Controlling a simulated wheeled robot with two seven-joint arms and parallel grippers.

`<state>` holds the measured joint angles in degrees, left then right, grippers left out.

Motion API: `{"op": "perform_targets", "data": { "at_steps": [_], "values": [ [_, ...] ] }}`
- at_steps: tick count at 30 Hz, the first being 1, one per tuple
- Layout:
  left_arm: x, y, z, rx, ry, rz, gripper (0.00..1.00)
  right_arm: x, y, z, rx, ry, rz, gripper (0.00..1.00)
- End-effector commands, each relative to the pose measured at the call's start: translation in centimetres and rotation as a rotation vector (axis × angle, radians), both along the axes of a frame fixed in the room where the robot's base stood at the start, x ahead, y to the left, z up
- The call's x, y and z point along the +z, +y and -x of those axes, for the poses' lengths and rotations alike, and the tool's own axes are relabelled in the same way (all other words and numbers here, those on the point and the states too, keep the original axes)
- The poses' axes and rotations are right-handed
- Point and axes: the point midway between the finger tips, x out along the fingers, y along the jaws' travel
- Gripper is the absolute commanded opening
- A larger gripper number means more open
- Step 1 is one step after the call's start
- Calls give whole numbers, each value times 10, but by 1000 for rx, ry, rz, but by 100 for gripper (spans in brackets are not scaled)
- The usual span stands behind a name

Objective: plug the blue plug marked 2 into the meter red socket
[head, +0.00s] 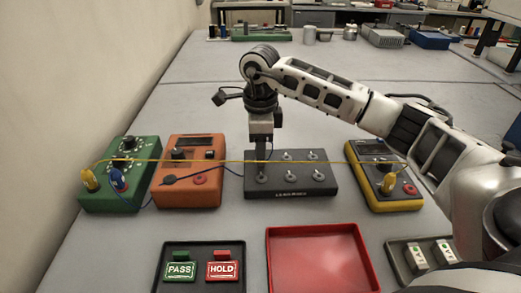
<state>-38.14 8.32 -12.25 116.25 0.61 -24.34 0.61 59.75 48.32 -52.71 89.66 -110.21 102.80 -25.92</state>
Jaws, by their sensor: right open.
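A blue plug (118,179) with a white mark too small to read stands on the green box (112,202) at the left. A thin blue cable runs from there past the orange unit (185,196) toward my right gripper. A yellow unit (397,204) with a display and dial has a red socket (409,189) and a yellow plug (388,184). The orange unit also has a red socket (199,179); I cannot tell which is the meter. My right gripper (262,156) is open, pointing down over the left part of the dark grey box (290,189). Its fingertips' contact is unclear. My left gripper is not in view.
A yellow cable spans from the yellow plug (89,180) at left to the yellow unit. A red tray (318,262), a PASS/HOLD panel (203,290) and a tray with white switches (398,266) lie in front. The table behind the units is mostly clear.

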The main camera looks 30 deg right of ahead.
Motion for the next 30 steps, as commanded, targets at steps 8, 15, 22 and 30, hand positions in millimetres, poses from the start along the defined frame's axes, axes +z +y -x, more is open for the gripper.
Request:
{"op": "perform_targets", "data": {
  "at_steps": [8,15,22,30],
  "values": [
    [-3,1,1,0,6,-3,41,0,0,0,0,1,-1,44],
    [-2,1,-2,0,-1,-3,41,0,0,0,0,1,-1,35],
    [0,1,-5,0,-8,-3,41,0,0,0,1,1,-1,0],
    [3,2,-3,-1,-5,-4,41,3,0,0,1,1,-1,0]
  ]
}}
